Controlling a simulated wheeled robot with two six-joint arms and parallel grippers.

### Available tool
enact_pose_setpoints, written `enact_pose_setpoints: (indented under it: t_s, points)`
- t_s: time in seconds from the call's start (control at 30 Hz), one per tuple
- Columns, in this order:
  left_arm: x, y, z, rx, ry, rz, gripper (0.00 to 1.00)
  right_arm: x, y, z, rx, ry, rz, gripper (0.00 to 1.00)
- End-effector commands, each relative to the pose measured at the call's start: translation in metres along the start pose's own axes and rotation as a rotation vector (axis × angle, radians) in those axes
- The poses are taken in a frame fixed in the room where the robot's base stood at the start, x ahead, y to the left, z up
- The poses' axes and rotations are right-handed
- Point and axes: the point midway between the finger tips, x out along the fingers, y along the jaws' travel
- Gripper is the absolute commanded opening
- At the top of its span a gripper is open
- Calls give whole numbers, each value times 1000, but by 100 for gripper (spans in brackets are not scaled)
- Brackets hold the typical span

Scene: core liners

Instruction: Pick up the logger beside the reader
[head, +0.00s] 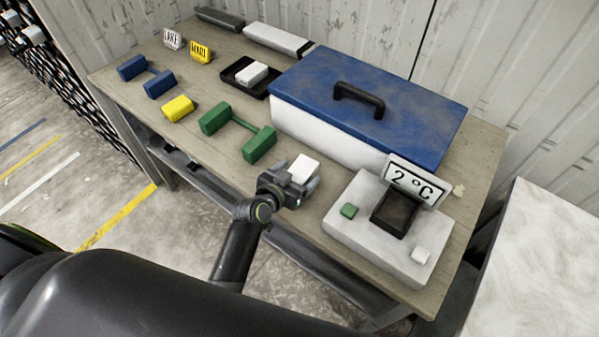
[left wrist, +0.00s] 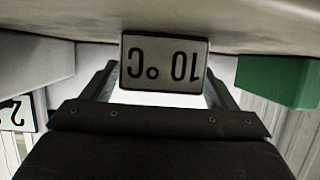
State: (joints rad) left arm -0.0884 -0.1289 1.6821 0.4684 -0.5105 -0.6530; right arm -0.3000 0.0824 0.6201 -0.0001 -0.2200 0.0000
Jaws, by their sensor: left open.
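The logger (head: 305,167) is a small white block on the table, just left of the reader (head: 348,222), a pale box with a dark recess and a "2 °C" plate (head: 414,182). My left gripper (head: 300,183) is open at the logger, with a finger on either side. In the left wrist view, upside down, the logger (left wrist: 165,63) shows a "10 °C" face between the open fingers (left wrist: 160,78). Whether the fingers touch it I cannot tell. The reader (left wrist: 35,65) shows at that view's left. My right gripper is not in view.
A blue-lidded white box (head: 295,115) stands behind the logger. Green blocks (head: 259,144) lie to its left; one also shows in the left wrist view (left wrist: 280,80). A yellow block (head: 178,108), blue blocks (head: 132,68) and a black tray (head: 258,90) are farther left.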

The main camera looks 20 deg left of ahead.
Motion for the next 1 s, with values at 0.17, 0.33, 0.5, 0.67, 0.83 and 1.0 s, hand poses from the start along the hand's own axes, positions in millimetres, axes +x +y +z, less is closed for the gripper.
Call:
enact_pose_setpoints:
  t_s: [0.17, 0.33, 0.5, 0.67, 0.83, 1.0]
  points:
    - [13, 0, -1, 1, 1, 0, 80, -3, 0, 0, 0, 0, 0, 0]
    - [16, 0, 0, 1, 0, 0, 80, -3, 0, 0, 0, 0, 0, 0]
    - [15, 0, 0, 0, 0, 0, 75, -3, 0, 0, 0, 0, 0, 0]
    - [15, 0, 0, 0, 0, 0, 54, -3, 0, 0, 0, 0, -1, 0]
    - [15, 0, 0, 0, 0, 0, 32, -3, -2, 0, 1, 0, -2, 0]
    - [15, 0, 0, 0, 1, 0, 29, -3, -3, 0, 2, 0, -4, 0]
